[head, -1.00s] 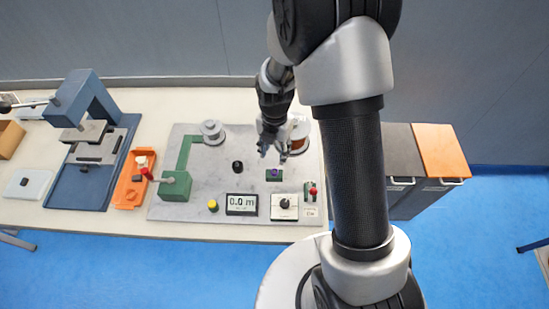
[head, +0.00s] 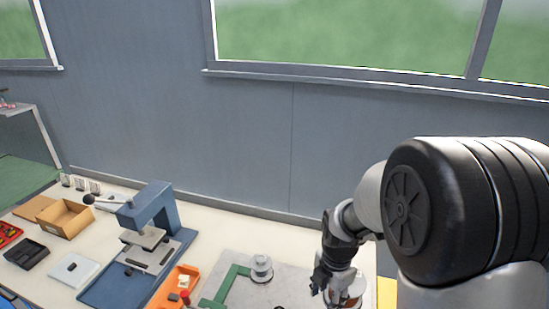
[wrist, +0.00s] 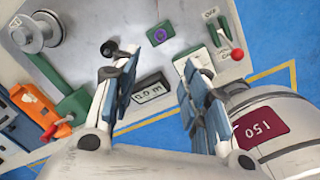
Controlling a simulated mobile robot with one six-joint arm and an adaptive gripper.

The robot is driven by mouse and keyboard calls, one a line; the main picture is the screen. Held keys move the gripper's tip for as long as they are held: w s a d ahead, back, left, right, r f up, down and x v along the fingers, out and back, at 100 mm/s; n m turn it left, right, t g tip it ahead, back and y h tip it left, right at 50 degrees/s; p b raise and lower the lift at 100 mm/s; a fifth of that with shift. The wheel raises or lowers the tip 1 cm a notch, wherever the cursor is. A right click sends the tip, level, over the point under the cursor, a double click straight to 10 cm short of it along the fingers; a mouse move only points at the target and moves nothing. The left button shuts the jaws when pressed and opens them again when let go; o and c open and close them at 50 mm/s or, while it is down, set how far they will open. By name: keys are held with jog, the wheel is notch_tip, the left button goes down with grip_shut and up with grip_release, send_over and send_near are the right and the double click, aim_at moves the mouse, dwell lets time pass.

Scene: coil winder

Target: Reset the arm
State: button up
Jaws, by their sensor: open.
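My gripper (wrist: 157,82) is open and empty in the wrist view, its two blue-padded fingers apart above the winder's grey plate (wrist: 90,45). In the wrist view a small display (wrist: 150,90), a green block with a purple top (wrist: 160,34) and a red-knobbed switch (wrist: 236,54) lie around the fingers. The plate's front is cut off in the head view.
A cardboard box (head: 66,218), a black tray (head: 26,252) and a white pad (head: 74,270) are further left. The wall (head: 250,130) rises behind the bench.

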jog(key=s+r+m+t+b, duration=0.1)
jog(key=s+r+m+t, duration=0.1)
jog(key=s+r+m, duration=0.8)
jog(key=s+r+m+t+b, duration=0.1)
jog(key=s+r+m+t, duration=0.1)
jog(key=s+r+m, duration=0.4)
jog(key=s+m, duration=0.4)
jog(key=m, duration=0.3)
jog(key=shift+s+r+m+b, duration=0.2)
jog(key=shift+r+m+b, duration=0.1)
jog(key=shift+r+m, duration=0.1)
